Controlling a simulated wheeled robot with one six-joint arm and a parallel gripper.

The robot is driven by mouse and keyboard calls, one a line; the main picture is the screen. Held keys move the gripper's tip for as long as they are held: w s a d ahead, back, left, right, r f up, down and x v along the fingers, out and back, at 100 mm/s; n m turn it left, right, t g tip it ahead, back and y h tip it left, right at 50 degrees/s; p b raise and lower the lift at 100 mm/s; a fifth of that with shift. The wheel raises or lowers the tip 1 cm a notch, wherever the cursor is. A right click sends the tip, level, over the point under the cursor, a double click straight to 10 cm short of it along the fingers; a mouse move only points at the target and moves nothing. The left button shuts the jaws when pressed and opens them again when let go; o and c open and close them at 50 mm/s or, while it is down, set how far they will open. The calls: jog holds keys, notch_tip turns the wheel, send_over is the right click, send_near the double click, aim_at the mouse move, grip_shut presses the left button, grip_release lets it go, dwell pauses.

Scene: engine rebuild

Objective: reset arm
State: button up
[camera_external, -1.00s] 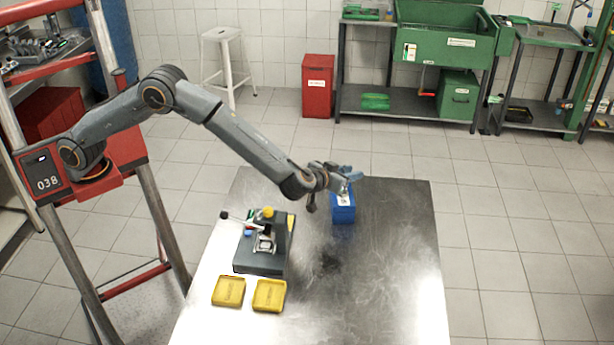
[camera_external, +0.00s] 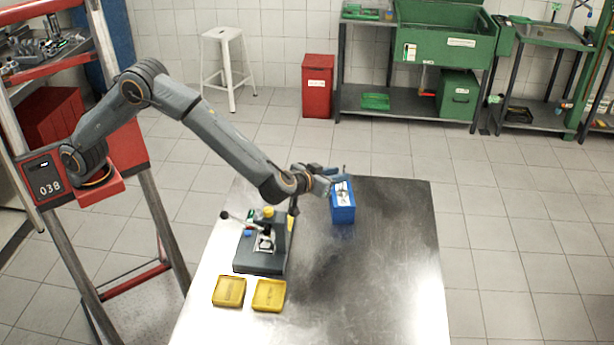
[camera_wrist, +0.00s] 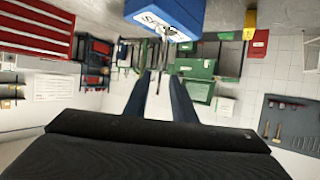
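My gripper (camera_external: 330,172) is near the back of the metal table, just left of and above the blue box (camera_external: 343,205). Its two blue-grey fingers stand apart in the wrist view (camera_wrist: 160,88), with no held object clear between them. The blue box stands upright on the table with light metal parts showing in its top. In the wrist view, which looks upside down, the blue box (camera_wrist: 168,14) is at the top edge, with thin metal pieces by its rim, beyond the fingertips.
A dark fixture (camera_external: 262,259) with a small metal mechanism and a yellow knob sits on the left of the table (camera_external: 370,275). Two yellow trays, a left one (camera_external: 229,291) and a right one (camera_external: 269,295), lie in front of it. The table's right side is clear.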

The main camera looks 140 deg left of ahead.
jog(key=w+d+r+m+t+h, duration=0.2)
jog(key=w+d+m+t, duration=0.5)
jog(key=w+d, duration=0.6)
jog(key=d+f+m+t+h, duration=0.2)
jog(key=d+m+h, duration=0.1)
jog(key=d, duration=0.9)
jog(key=d+f+m+t+h, duration=0.1)
jog(key=d+m+t+h, duration=0.15)
jog(key=d, duration=0.85)
jog(key=s+d+f+m+g+h, duration=0.25)
jog(key=s+d, duration=0.35)
jog(key=d, duration=0.3)
jog(key=s+d+f+m+g+h, duration=0.1)
jog(key=s+d+f+m+h, duration=0.2)
jog(key=s+d, duration=0.5)
jog(key=s+d+f+m+g, duration=0.1)
jog(key=s+d+f+g, duration=0.1)
jog(key=s, duration=0.7)
jog(key=s+d+f+g, duration=0.2)
jog(key=s+d, duration=0.2)
jog(key=s, duration=0.5)
jog(key=shift+s+d+f+m+g, duration=0.2)
jog(key=shift+d+f+m+g, duration=0.05)
jog(key=shift+f+m+g, duration=0.15)
